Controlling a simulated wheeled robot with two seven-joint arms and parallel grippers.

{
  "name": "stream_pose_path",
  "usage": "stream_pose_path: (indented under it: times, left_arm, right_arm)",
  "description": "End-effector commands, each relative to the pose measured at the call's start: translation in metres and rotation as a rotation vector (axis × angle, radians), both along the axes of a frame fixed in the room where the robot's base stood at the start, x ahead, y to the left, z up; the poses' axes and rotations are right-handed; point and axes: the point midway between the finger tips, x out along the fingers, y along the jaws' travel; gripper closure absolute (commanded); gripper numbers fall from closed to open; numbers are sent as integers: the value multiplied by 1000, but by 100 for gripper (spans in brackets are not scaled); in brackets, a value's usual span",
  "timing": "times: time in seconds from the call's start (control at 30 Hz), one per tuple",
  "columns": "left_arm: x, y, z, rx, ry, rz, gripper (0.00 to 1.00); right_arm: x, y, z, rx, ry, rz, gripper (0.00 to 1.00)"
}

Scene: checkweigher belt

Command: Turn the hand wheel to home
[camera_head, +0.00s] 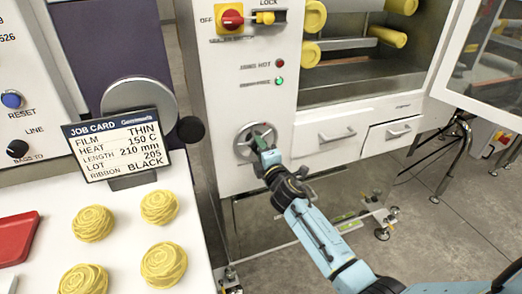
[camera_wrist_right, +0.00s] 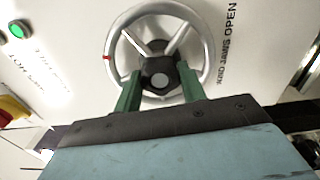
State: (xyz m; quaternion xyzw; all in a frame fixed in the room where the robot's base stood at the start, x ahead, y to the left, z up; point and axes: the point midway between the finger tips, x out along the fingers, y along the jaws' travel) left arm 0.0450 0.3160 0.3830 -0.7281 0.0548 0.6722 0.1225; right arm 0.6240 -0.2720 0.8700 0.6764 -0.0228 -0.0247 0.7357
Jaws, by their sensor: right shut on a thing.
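The hand wheel (camera_head: 241,151) is a silver spoked wheel on the white front panel of the machine, at the middle of the head view. In the right wrist view the hand wheel (camera_wrist_right: 207,52) shows its rim, spokes and dark hub, with a red mark on the rim at the left. My right gripper (camera_head: 262,150) reaches the wheel from the lower right. In the wrist view the green fingers of the right gripper (camera_wrist_right: 160,82) are shut on the wheel, one on each side of its hub. My left gripper is not in view.
Lettering ending in "JAWS OPEN" (camera_wrist_right: 228,45) is beside the wheel. Above it are a green lamp (camera_head: 279,81) and red-yellow lock switch (camera_head: 233,19). A job card (camera_head: 115,143) and yellow pasta nests (camera_head: 92,223) are at left. Drawers (camera_head: 337,135) and an open door are right.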

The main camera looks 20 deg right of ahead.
Motion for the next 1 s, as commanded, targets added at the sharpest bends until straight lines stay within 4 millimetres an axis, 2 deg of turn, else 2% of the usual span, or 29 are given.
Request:
stream_pose_path:
  times: [0.2, 0.5, 1.0]
  left_arm:
    - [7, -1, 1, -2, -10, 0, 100]
    - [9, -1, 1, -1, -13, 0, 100]
    - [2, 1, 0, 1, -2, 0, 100]
  right_arm:
    - [0, 0, 0, -174, 12, 0, 100]
    - [0, 0, 0, -326, 21, 0, 100]
    - [0, -1, 0, -386, 25, -1, 100]
